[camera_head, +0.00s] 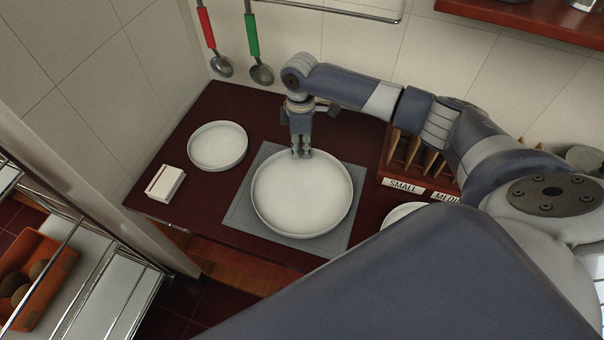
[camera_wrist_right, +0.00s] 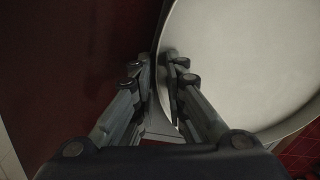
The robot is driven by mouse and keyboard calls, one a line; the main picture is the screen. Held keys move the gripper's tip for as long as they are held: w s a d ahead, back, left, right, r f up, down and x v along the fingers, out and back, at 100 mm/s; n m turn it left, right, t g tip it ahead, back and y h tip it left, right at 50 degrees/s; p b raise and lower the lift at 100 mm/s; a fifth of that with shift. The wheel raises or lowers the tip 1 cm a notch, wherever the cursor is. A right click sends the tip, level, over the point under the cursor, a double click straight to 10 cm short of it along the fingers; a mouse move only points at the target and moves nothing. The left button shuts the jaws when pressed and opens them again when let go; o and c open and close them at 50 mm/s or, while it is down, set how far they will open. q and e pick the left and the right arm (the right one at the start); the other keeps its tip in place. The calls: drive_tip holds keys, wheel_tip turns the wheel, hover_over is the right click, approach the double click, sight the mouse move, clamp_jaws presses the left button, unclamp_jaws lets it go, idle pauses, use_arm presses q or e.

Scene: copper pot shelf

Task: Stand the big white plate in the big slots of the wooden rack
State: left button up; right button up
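The big white plate (camera_head: 302,195) lies face up over a grey mat (camera_head: 243,212) on the dark red counter. My right gripper (camera_head: 301,154) points down at its far rim. In the right wrist view the plate (camera_wrist_right: 245,60) fills the right side, and the fingers (camera_wrist_right: 160,58) are close together, one on each side of the rim; they look shut on it. The wooden rack (camera_head: 412,160) stands to the right, with labels "SMALL" and part of "MEDIUM" showing. My right arm hides the rest, including any big slots. My left gripper is out of view.
A smaller white plate (camera_head: 218,146) lies left of the mat, near a small white box (camera_head: 165,183). Another white dish (camera_head: 400,213) is partly hidden right of the mat. Ladles (camera_head: 261,74) hang on the back wall. A red shelf (camera_head: 530,18) is at upper right.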

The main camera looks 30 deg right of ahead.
clamp_jaws()
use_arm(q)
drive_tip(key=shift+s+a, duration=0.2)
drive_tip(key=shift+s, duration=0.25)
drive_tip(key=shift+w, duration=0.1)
